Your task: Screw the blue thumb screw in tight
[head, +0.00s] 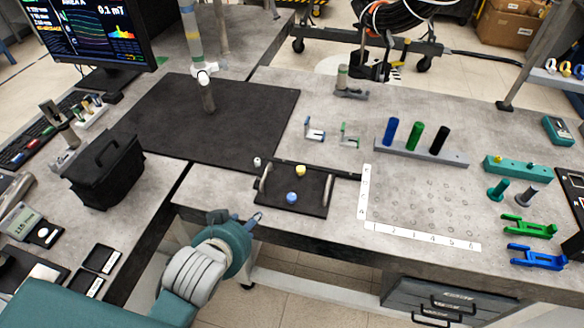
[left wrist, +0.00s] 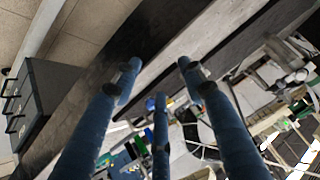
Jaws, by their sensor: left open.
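The blue thumb screw (head: 291,197) shows as a small round blue knob on the black plate (head: 313,207), near the plate's front edge. A yellow knob (head: 300,171) sits behind it on the same plate. How deep the blue screw sits cannot be told. My left gripper (head: 240,217) is at the table's front edge, left of the plate and apart from it. Its fingers are spread and empty; they also show in the left wrist view (left wrist: 158,78). I cannot pick out the blue screw for certain in that view. My right gripper is not in view.
The plate has handles at its left and right sides. A numbered grid (head: 420,242) lies to its right. Blue, green and black cylinders (head: 417,137) stand on a grey bar behind. A black bag (head: 107,170) stands at the left. The black mat (head: 215,122) is mostly clear.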

